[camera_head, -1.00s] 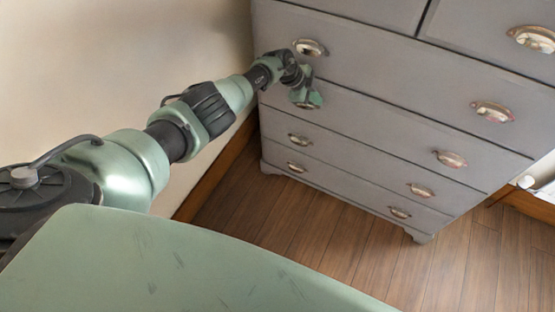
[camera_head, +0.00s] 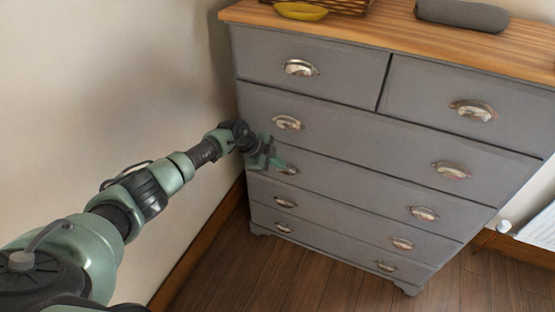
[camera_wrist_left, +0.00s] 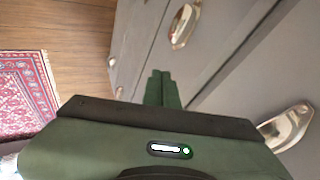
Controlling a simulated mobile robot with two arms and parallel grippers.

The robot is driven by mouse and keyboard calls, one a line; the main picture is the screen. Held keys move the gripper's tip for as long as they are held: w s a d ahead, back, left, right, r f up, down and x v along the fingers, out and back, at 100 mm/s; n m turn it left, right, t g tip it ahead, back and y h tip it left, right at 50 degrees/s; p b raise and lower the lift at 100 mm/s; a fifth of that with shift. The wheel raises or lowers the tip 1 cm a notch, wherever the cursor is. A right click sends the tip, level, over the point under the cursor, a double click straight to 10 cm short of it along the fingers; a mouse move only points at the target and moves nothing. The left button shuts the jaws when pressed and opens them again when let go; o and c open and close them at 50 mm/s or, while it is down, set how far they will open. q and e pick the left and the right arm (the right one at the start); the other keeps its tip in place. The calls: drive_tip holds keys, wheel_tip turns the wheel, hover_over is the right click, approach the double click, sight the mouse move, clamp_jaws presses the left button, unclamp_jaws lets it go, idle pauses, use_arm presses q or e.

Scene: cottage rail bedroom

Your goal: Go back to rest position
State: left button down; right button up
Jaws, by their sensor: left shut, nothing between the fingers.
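My left gripper (camera_head: 277,161) is in front of the left side of the grey chest of drawers (camera_head: 330,142), near a cup-shaped handle in the left column. In the left wrist view its two green fingers (camera_wrist_left: 162,90) are together with nothing between them. Drawer fronts and metal handles (camera_wrist_left: 291,127) show close beside it there. I cannot tell whether the gripper touches the chest. The drawers all look closed. My right gripper is not in view.
The chest's wooden top (camera_head: 400,30) holds a yellow dish (camera_head: 301,12), a basket (camera_head: 340,5) and a dark grey roll-shaped object (camera_head: 462,14). A plain wall (camera_head: 110,90) stands at left. Wooden floor (camera_head: 320,285) is clear in front. A red patterned rug (camera_wrist_left: 28,90) shows in the left wrist view.

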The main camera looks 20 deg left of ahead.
use_arm(q)
drive_tip(key=s+d+f+n+t+h, duration=0.1)
drive_tip(key=s+d+f+n+t, duration=0.15)
drive_tip(key=s+d+f, duration=0.4)
drive_tip(key=s+d+f+n+t+h, duration=0.1)
drive_tip(key=s+f+n, duration=0.2)
drive_tip(key=f, duration=0.6)
drive_tip(key=s+a+f+n+y, duration=0.3)
drive_tip(key=s+f, duration=0.5)
drive_tip(key=f, duration=0.1)
drive_tip(key=s+a+f+n+g+y, duration=0.1)
drive_tip(key=s+f+n+g+y, duration=0.1)
drive_tip(key=s+f, duration=0.65)
drive_tip(key=s+a+f+n+g+y, duration=0.15)
drive_tip(key=s+f, duration=0.25)
drive_tip(key=s, duration=1)
drive_tip(key=s+d+f+n+g, duration=0.1)
drive_tip(key=s+f+g, duration=0.1)
drive_tip(key=s, duration=0.8)
drive_tip(key=s+d+f+n+g, duration=0.1)
drive_tip(key=s+f+g, duration=0.1)
drive_tip(key=s, duration=0.8)
drive_tip(key=shift+d+g, duration=0.4)
